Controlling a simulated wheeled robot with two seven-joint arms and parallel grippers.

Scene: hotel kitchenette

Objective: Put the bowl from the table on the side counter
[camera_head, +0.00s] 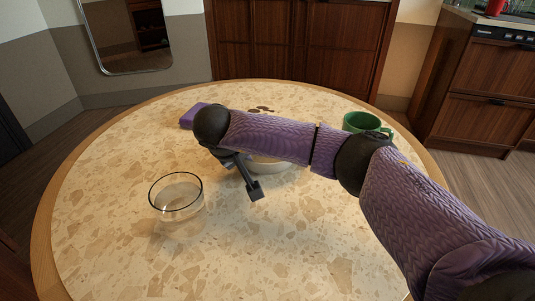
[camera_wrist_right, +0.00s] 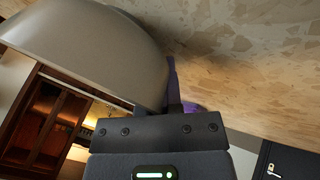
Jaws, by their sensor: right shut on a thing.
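A pale bowl (camera_head: 272,168) is at the middle of the round table (camera_head: 300,225), mostly hidden behind my right forearm in the head view. My right gripper (camera_head: 251,183) is at the bowl's near left side and shut on it. In the right wrist view the bowl (camera_wrist_right: 85,50) fills the upper left as a smooth grey-beige wall against the finger (camera_wrist_right: 173,90). I cannot tell whether the bowl still touches the table. A counter (camera_head: 490,18) with dark wood fronts stands at the upper right. My left gripper is not in view.
A clear glass bowl (camera_head: 176,198) stands on the table to the left. A purple object (camera_head: 190,116) lies at the back left, and a green mug (camera_head: 366,122) stands at the back right. A red item (camera_head: 494,7) is on the counter. The table's front is clear.

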